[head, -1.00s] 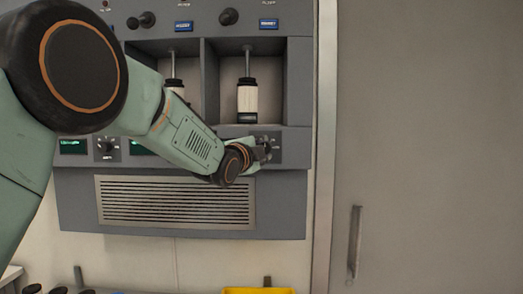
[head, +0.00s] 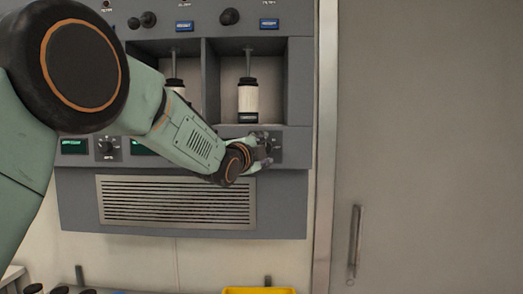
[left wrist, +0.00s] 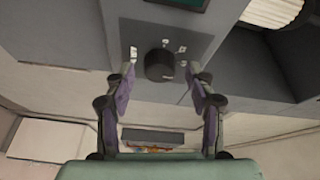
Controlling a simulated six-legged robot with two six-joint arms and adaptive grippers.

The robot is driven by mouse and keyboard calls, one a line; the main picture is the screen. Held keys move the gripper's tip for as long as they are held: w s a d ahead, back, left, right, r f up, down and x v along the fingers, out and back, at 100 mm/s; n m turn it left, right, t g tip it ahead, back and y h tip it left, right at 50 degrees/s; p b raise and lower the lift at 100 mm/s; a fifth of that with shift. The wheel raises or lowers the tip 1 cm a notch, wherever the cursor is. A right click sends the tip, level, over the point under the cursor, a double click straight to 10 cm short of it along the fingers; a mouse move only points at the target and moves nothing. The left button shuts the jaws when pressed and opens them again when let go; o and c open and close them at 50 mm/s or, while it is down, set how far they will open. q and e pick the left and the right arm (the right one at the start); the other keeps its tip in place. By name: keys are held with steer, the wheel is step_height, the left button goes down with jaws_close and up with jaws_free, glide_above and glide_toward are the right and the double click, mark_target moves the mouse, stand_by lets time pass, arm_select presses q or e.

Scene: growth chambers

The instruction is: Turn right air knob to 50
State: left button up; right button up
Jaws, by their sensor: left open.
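The right air knob (left wrist: 159,65) is a round black dial on a grey panel with small white marks around it, seen in the left wrist view. My left gripper (left wrist: 160,76) is open. Its two purple-padded fingers stand on either side of the knob, with gaps between pads and knob. In the head view the left gripper (head: 266,149) is at the right control panel and largely hides the knob. I cannot read the knob's setting. My right gripper is in neither view.
Another knob (head: 106,147) sits on the left panel. Above the gripper, a white bottle with black cap (head: 248,100) stands in a bay. A vent grille (head: 177,202) is below. A grey door (head: 430,150) is to the right, and a yellow bin (head: 258,291) is at the bottom.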

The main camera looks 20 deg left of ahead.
arm_select(q)
steer(key=s+a, duration=0.1)
steer(key=s, duration=1.1)
steer(key=shift+a+f, duration=0.1)
